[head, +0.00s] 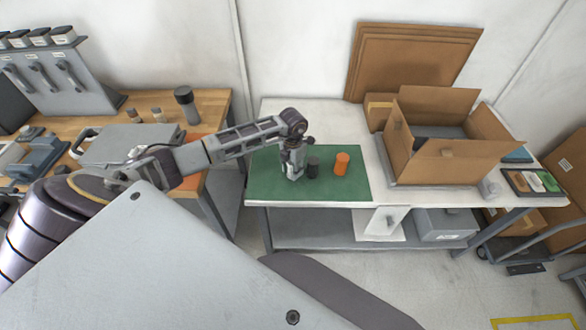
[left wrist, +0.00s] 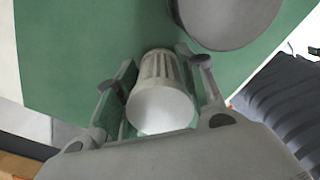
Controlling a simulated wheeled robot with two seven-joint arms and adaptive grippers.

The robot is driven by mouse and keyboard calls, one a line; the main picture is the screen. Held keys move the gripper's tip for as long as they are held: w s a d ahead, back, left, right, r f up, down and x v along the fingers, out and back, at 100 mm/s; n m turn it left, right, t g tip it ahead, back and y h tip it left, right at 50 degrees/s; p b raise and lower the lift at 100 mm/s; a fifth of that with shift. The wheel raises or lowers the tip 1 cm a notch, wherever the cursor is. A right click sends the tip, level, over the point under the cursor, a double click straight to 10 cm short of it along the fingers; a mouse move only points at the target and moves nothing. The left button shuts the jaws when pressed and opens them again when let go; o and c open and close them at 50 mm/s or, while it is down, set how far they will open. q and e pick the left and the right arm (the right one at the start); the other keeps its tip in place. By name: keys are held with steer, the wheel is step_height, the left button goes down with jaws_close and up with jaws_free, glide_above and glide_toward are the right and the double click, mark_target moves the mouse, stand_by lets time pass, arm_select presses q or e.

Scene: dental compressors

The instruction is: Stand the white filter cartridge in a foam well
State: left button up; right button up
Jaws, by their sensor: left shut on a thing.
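The white filter cartridge (left wrist: 160,100), with a ribbed side and a smooth round end facing the camera, is between the fingers of my left gripper (left wrist: 158,88) in the left wrist view. The gripper is shut on it. In the head view my left gripper (head: 293,172) points down over the green mat (head: 265,185), left of the dark cylinder. There it mostly hides the cartridge; whether the cartridge touches the mat I cannot tell. An open cardboard box (head: 425,163) stands to the right; no foam wells can be made out inside it. My right gripper is not in view.
A dark cylinder (head: 313,167) stands close to the right of my left gripper, and an orange cylinder (head: 341,163) beyond it. A small tray (head: 518,188) with coloured items lies at the table's right end. White table surface (head: 330,125) behind the mat is clear.

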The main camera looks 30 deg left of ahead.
arm_select(q)
steer(key=shift+r, duration=0.15)
steer(key=shift+r+b, duration=0.75)
steer(key=shift+r, duration=4.15)
steer(key=shift+m, duration=0.4)
